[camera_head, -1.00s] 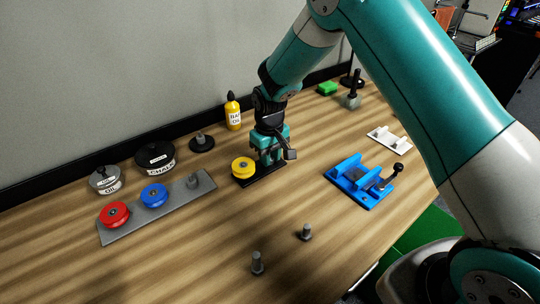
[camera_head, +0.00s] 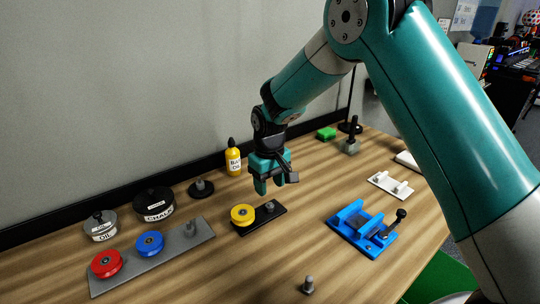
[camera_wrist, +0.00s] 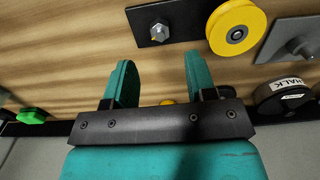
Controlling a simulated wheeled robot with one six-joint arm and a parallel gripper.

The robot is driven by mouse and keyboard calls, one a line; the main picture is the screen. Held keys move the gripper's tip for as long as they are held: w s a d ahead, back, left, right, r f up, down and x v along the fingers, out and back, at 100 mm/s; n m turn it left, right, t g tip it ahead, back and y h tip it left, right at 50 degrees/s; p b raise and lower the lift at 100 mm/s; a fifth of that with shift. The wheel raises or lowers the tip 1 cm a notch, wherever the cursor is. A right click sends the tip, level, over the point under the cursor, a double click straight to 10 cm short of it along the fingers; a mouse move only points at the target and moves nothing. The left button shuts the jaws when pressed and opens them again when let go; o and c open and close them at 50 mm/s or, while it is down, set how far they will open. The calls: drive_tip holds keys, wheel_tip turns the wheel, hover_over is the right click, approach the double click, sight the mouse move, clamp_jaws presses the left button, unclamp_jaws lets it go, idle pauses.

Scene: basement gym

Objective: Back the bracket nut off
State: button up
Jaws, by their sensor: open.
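A black bracket plate (camera_head: 262,222) lies on the workbench. A yellow wheel (camera_head: 242,214) is mounted at its left end and a grey hex nut on a stud (camera_head: 270,206) stands at its right end. In the wrist view the nut (camera_wrist: 159,32) shows at the top, on the plate beside the yellow wheel (camera_wrist: 237,27). My teal gripper (camera_head: 270,188) is above and just behind the plate, clear of the nut. Its two fingers (camera_wrist: 160,65) are spread, with nothing between them.
A grey plate (camera_head: 160,262) with red and blue wheels lies to the left. The chalk tin (camera_head: 153,204), oil tin (camera_head: 101,226) and yellow bottle (camera_head: 233,160) stand near the wall. A blue fixture (camera_head: 360,228) is at right; a loose bolt (camera_head: 308,285) stands at front.

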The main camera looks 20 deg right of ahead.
sight(270, 205)
wheel_tip(270, 205, up, 11)
drive_tip(key=shift+f+b, duration=0.15)
drive_tip(key=shift+b, duration=0.2)
